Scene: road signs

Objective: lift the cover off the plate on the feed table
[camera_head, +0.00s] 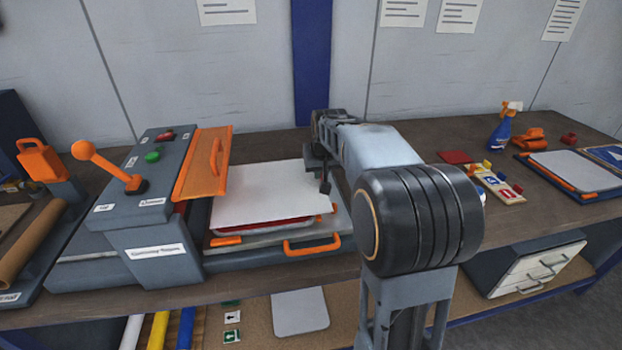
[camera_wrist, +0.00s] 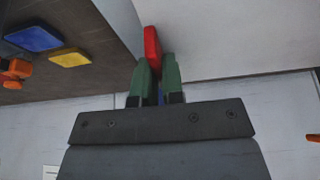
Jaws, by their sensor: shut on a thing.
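The cover (camera_head: 268,190) is a flat white sheet over the feed table (camera_head: 342,222), left of my arm in the head view. A red-rimmed layer (camera_head: 262,230) shows under its front edge; most of the plate is hidden. My gripper (camera_head: 325,186) is at the cover's right edge. In the wrist view, the green fingertips of my gripper (camera_wrist: 156,72) are shut on a red tab (camera_wrist: 152,45) beside a large white surface (camera_wrist: 225,35), apparently the cover. I cannot tell whether the cover rests on the plate or is slightly raised.
A grey press box with an orange lever (camera_head: 100,160) and an orange flap (camera_head: 205,160) stand close left of the cover. An orange handle (camera_head: 312,245) is at the feed table's front.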

